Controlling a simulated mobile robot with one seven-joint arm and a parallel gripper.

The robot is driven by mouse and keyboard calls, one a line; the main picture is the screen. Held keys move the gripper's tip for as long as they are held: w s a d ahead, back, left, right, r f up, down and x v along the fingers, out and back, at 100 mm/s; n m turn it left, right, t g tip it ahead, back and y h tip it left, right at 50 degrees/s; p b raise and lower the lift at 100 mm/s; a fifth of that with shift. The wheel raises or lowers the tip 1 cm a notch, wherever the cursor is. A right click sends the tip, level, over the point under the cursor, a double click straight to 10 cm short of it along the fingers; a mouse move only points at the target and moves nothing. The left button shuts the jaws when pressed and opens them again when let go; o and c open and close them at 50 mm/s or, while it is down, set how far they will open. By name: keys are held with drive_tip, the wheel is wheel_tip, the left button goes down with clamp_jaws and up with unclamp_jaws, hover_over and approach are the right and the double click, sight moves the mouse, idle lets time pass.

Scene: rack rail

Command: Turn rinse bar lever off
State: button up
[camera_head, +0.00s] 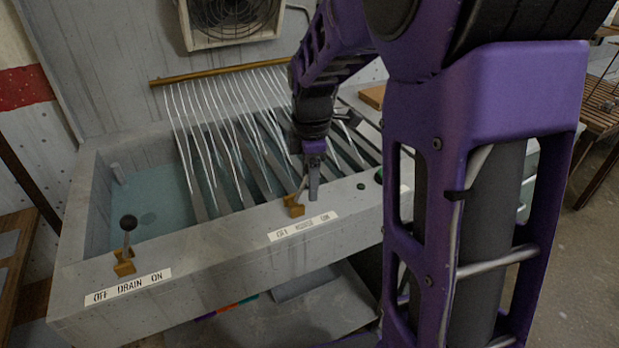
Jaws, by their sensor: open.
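The rinse lever (301,187) stands on a brass base (293,207) on the front rim of the grey sink, above a label (303,226) with OFF at left and ON at right. Its upper end is at my gripper, and its knob is hidden. My gripper (313,183) is open and points down at the rim, just right of the lever. I cannot tell whether it touches the lever. The brass rinse bar (215,73) at the back of the sink sends out several streams of water that fall over slats.
A second lever with a black knob (128,222) stands on the rim at left, by a DRAIN label (128,287). A fan (232,20) hangs on the back wall.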

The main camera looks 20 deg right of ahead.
clamp_jaws()
idle(1.3)
